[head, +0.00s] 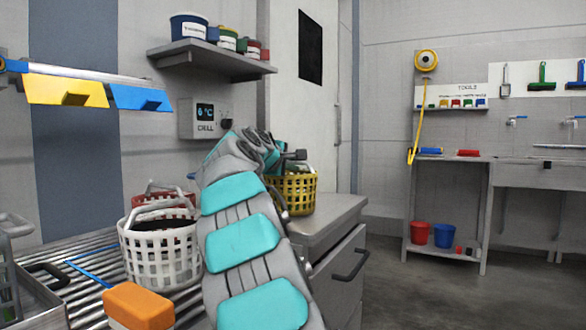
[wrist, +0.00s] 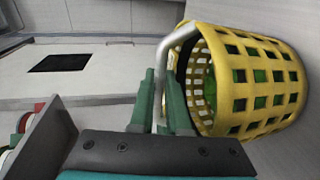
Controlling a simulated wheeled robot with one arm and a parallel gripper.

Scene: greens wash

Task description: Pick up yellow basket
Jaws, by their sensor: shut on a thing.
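The yellow basket (head: 297,194) stands on the grey counter in the head view, partly hidden behind my arm. It has square holes and green contents. In the wrist view the yellow basket (wrist: 255,85) fills the right side, with its pale grey handle (wrist: 170,50) arching out toward my gripper. My gripper (wrist: 160,100) has its green fingers shut on the handle. In the head view my gripper is mostly hidden behind my own wrist. I cannot tell whether the basket's base touches the counter.
A white basket (head: 160,250) and a red basket (head: 165,193) stand left of my arm on the ribbed drainer. An orange block (head: 138,305) lies in front. A shelf (head: 210,60) with several tubs hangs above. A tool bench (head: 450,158) stands at the right beyond open floor (head: 430,290).

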